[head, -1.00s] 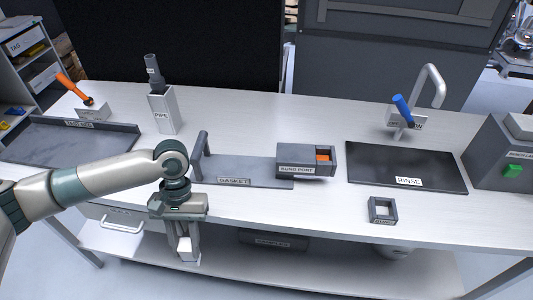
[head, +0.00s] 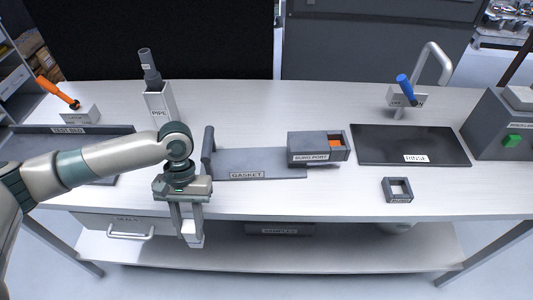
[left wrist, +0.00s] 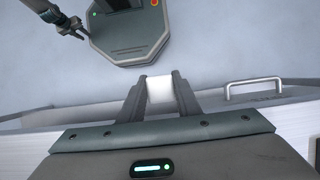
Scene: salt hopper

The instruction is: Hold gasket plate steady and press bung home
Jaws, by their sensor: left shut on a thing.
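The grey gasket plate (head: 270,163), labelled GASKET, lies flat on the bench with an upright handle (head: 208,146) at its left end. The grey bung port box (head: 307,149) stands at the plate's right end, with an orange piece (head: 334,142) in its open right part. My left gripper (head: 192,240) points down in front of the bench edge, left of and nearer than the plate, touching neither. It is shut on a small white block (left wrist: 160,89), seen between the fingers in the left wrist view. A dark jointed part, probably my right gripper (left wrist: 74,28), shows there; its jaws are unclear.
A square grey frame (head: 398,197) sits near the front edge. The dark rinse tray (head: 410,138) lies at right, with a tap (head: 440,72) behind. A pipe holder (head: 160,106) stands behind my left arm. A lower shelf (head: 330,255) runs below the bench.

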